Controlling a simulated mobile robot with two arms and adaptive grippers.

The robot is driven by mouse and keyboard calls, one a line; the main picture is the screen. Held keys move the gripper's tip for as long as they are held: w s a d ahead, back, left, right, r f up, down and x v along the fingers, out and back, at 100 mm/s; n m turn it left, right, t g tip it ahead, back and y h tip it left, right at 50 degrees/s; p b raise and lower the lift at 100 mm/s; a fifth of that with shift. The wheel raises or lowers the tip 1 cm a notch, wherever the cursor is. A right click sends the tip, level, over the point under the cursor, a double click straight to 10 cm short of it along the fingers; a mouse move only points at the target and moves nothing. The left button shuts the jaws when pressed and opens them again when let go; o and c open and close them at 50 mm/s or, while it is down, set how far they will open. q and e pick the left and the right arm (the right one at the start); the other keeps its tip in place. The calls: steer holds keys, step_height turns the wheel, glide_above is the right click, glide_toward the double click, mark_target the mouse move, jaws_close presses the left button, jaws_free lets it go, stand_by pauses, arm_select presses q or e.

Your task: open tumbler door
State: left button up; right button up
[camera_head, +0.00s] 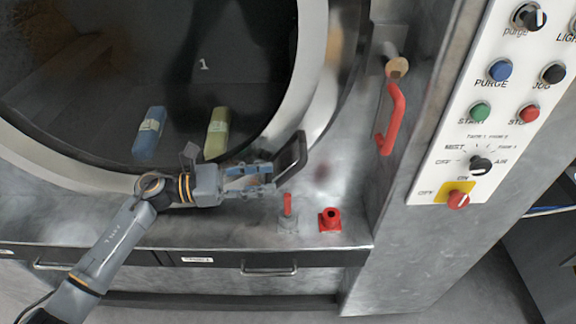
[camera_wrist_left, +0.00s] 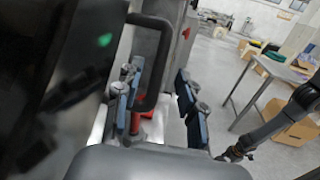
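The tumbler door (camera_head: 312,60) is round, with a pale metal rim and dark glass marked "1", and it looks closed. Its black loop handle (camera_head: 291,160) sticks out at the lower right of the rim. My left gripper (camera_head: 268,178) is open at the handle. In the left wrist view the handle (camera_wrist_left: 164,60) shows between the two spread blue-padded fingers (camera_wrist_left: 158,108); I see no finger clearly pressing on it. A dark arm with a small gripper (camera_wrist_left: 236,154), apparently my right one, shows at the lower right of that view; its finger opening is unclear.
A red lever (camera_head: 390,118) hangs right of the door. A small red-topped lever (camera_head: 288,206) and a red fitting (camera_head: 330,220) stand below the handle. The control panel (camera_head: 440,170) is at the right. A blue bundle (camera_head: 149,132) and a green bundle (camera_head: 217,132) show behind the glass.

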mark_target(283, 175)
arm_select(q)
steer(key=d, duration=0.1)
steer(key=d+p, duration=0.1)
steer(key=d, duration=0.2)
steer(key=shift+w+d+r+p, duration=0.15)
steer(key=shift+w+d+p, duration=0.15)
steer(key=shift+w+p, duration=0.1)
steer(key=shift+w+d, duration=0.1)
steer(key=shift+d, duration=0.55)
jaws_close()
